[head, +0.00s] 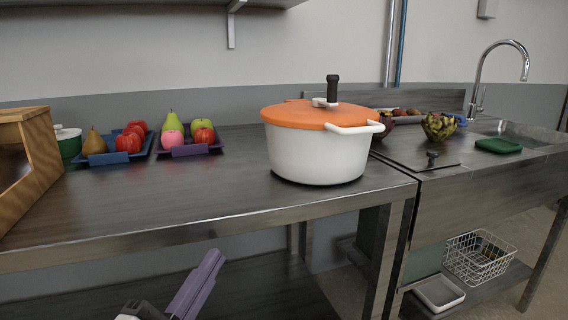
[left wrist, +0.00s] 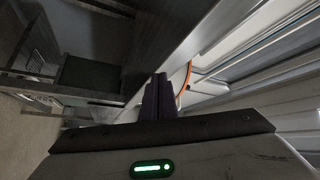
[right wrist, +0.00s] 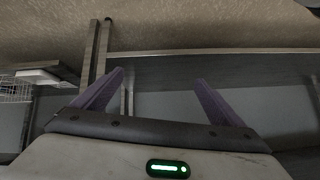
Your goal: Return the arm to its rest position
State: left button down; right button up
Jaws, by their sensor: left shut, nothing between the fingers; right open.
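My left gripper (head: 198,284) shows at the bottom of the head view, below the front edge of the steel table. Its purple fingers are shut together with nothing between them; they also show in the left wrist view (left wrist: 157,98). My right gripper (right wrist: 158,82) shows only in the right wrist view. Its two purple fingers are spread wide apart and empty, facing the table's underside and lower shelf. The right arm is not in the head view.
A white pot (head: 318,150) with an orange lid (head: 290,113) stands on the table (head: 190,200). A blue tray (head: 100,159) and a purple tray (head: 190,150) hold fruit. A wooden box (head: 35,150) is at left. A wire basket (head: 478,258) sits under the sink counter.

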pick_arm(q)
jog(key=s+a+f+n+g+y+b, duration=0.1)
jog(key=s+f+n+g+y, duration=0.2)
jog(key=f, duration=0.7)
jog(key=s+a+f+n+g, duration=0.1)
jog(key=s+f+n+g, duration=0.3)
jog(key=f, duration=0.6)
jog(key=s+d+f+n+g+b, duration=0.1)
jog(key=s+f+n+g, duration=0.3)
jog(key=s+f+n, duration=0.75)
notch_tip(320, 180, up, 7)
jog(key=s+a+m+y+p, duration=0.1)
jog(key=a+m+p, duration=0.2)
jog(key=p, duration=1.5)
jog(key=shift+s+r+m+y+p, duration=0.2)
jog(key=shift+s+m+y+p, duration=0.15)
jog(key=shift+m, duration=0.3)
pick_arm(e)
notch_tip(320, 180, up, 10)
jog(key=s+d+h, duration=0.1)
jog(key=d, duration=0.1)
jog(key=shift+s+d, duration=0.15)
pick_arm(q)
jog(key=shift+w+d, duration=0.1)
jog(key=shift+w, duration=0.05)
